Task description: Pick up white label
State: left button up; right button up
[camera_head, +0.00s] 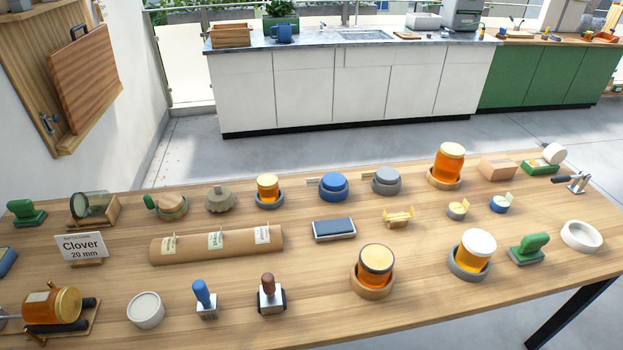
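A white label (262,235) stands at the right end of a long tan wooden block (190,247) in the left middle of the table. Its small print is too small to read. Two similar labels are on the same block: a pale green one (216,240) in the middle and a cream one (168,245) at the left. A larger white card (82,247) reading "Clover 20 mm" stands left of the block. Neither of my grippers is in view.
Honey jars in ring holders stand right of the block, one at the front (375,268). Two hand stamps (270,294) and a white round tub (146,309) are in front. A dark pad (334,229) lies to the right. A jar (52,305) lies on its side at lower left.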

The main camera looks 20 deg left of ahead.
aim_at(262, 235)
jog(key=u, duration=2.45)
jog(key=z, duration=1.4)
jog(key=i+j, duration=0.1)
jog(key=j, duration=0.5)
jog(key=i+j+u, duration=0.1)
jog(key=j, duration=0.2)
jog(key=i, duration=0.05)
